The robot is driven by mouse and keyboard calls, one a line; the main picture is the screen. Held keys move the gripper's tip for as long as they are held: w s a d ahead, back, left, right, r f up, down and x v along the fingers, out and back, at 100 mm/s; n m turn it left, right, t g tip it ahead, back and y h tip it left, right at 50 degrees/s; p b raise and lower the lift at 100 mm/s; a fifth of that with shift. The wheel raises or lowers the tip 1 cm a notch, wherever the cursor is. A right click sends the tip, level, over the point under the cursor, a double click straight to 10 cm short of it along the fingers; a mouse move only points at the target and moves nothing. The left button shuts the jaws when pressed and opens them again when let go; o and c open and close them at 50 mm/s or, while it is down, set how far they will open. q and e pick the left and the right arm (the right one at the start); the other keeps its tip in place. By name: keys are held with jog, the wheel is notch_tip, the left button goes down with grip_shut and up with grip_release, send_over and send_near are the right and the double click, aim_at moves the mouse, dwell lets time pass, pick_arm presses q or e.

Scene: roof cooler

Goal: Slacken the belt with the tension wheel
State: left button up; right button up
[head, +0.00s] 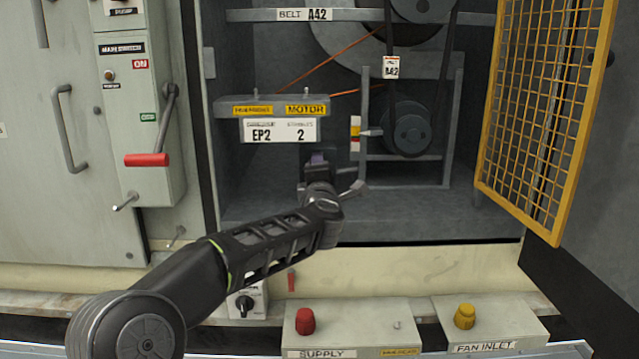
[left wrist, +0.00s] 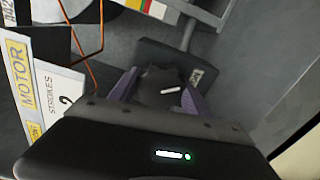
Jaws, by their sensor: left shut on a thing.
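My left gripper (head: 318,160) reaches into the open cabinet, below the motor plate. In the left wrist view, its purple fingers (left wrist: 158,92) are shut on a dark knob-like wheel with a white mark, which looks like the tension wheel (left wrist: 153,78). A dark grey block with a small label stands right behind the wheel. In the head view the gripper hides most of the wheel. The dark belt (head: 444,62) runs between an upper pulley (head: 424,8) and the motor pulley (head: 408,130). I cannot tell how tight it is. My right gripper is not in view.
A motor label plate (head: 279,106) hangs just above my gripper. A yellow mesh guard (head: 548,100) stands open at the right. A main switch with a red handle (head: 147,160) is at the left. Supply (head: 352,330) and fan inlet (head: 490,323) boxes stand in front.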

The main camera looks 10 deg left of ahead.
pick_arm(q)
jog(key=n+b, duration=0.2)
jog(key=n, duration=0.2)
jog(key=shift+f+b, duration=0.15)
jog(key=shift+b, duration=0.15)
jog(key=shift+n+b, duration=0.55)
jog(key=shift+n, duration=0.75)
jog(key=o, duration=1.4)
jog(key=shift+r, duration=0.2)
jog(key=shift+c, duration=0.2)
jog(key=b+v, duration=0.1)
jog(key=v, duration=0.6)
jog(key=shift+s, duration=0.4)
